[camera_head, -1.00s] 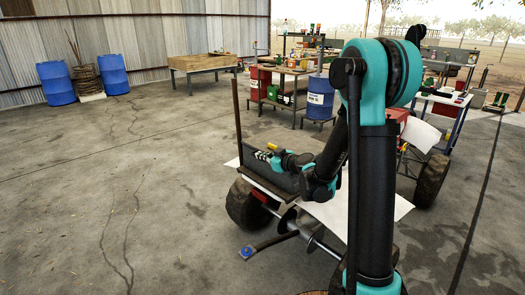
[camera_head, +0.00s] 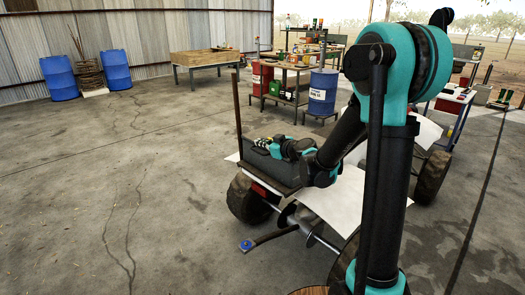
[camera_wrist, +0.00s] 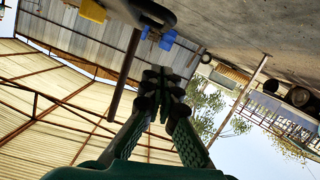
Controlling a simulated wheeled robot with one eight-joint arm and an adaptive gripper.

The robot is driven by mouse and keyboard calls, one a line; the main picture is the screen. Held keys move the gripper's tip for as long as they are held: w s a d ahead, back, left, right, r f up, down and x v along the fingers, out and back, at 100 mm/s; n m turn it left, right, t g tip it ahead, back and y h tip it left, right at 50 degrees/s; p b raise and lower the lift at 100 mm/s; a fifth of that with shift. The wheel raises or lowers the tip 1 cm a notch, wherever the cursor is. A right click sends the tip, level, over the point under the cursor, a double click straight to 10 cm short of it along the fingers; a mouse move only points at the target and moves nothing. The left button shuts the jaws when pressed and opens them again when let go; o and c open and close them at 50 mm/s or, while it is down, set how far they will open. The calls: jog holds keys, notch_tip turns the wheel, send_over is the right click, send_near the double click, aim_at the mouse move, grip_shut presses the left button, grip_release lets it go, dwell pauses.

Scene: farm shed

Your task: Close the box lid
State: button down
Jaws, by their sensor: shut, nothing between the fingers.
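A dark grey box (camera_head: 264,173) sits on the rear of a wheeled vehicle in the head view. My wrist and hand hide part of its top, so I cannot tell how far its lid stands open. My gripper (camera_head: 257,143) lies low over the box's top near its left end; I cannot tell whether it touches. In the wrist view my gripper (camera_wrist: 165,78) has its fingertips together with nothing between them. A dark piece (camera_wrist: 152,13) at the top edge of that view may be part of the box or vehicle.
A thin upright post (camera_head: 237,115) stands by the box's left end. A blue drum (camera_head: 322,93) and a workbench (camera_head: 293,78) stand behind. The concrete floor at left is clear.

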jog(key=v, duration=0.9)
jog(key=s+d+f+m+g+h, duration=0.2)
jog(key=s+d+f+m+h, duration=0.1)
jog(key=s+d+f, duration=0.3)
jog(key=s+d+f+m+g+h, duration=0.2)
jog(key=s+d+f, duration=0.4)
jog(key=s, duration=0.5)
jog(key=s+d+f+m+g+h, duration=0.3)
jog(key=s+d+f+m+h, duration=0.2)
jog(key=s, duration=0.4)
jog(key=shift+s+d+f+m, duration=0.25)
jog(key=shift+d+f+m, duration=0.15)
jog(key=shift+d+f, duration=0.2)
